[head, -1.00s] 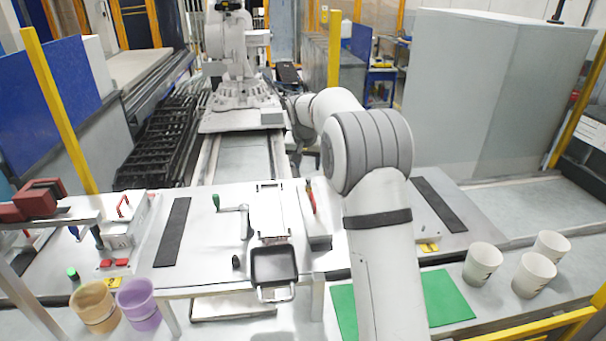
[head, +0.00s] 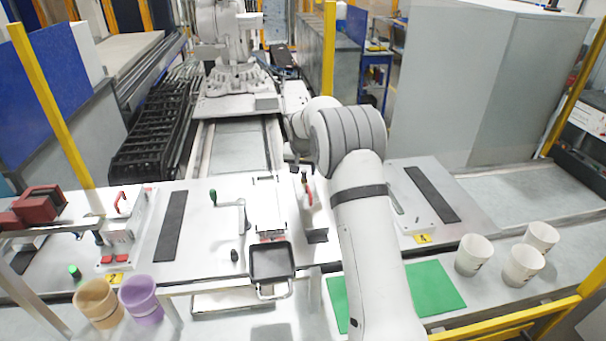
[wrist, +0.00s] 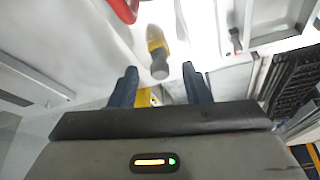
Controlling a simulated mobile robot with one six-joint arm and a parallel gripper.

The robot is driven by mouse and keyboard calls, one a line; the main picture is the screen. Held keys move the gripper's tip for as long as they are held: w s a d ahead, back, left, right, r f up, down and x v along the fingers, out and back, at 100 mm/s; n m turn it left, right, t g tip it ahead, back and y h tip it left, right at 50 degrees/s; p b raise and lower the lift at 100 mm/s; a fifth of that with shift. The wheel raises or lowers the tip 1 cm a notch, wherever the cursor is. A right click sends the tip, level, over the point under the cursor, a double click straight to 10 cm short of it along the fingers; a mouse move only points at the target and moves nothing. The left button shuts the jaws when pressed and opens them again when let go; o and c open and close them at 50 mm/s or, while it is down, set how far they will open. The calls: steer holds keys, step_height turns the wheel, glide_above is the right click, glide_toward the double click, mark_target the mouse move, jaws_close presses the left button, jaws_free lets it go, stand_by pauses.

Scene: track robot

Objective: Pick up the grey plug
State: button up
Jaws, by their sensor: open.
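In the wrist view my gripper (wrist: 160,72) has its two dark blue fingers apart, with nothing held between them. A stubby piece with a yellow body and a grey rounded end (wrist: 159,66) shows just beyond the gap between the fingertips; I cannot tell for sure that it is the grey plug. A red handle (wrist: 125,8) is beside it at upper left. In the head view my forearm reaches back and left, over the tools with red and yellowish handles (head: 306,184), and my gripper is mostly hidden there.
A black tray (head: 272,262) and a small dark knob (head: 234,256) are at the table's front middle. A green-handled tool (head: 213,198) lies left. Tan (head: 98,303) and purple (head: 142,299) cups stand front left, white cups (head: 474,254) right. A green mat (head: 436,288) lies front right.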

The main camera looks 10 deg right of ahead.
mark_target(304, 171)
steer(key=shift+c, duration=0.4)
jaws_close()
step_height(304, 171, up, 10)
steer(key=b, duration=0.3)
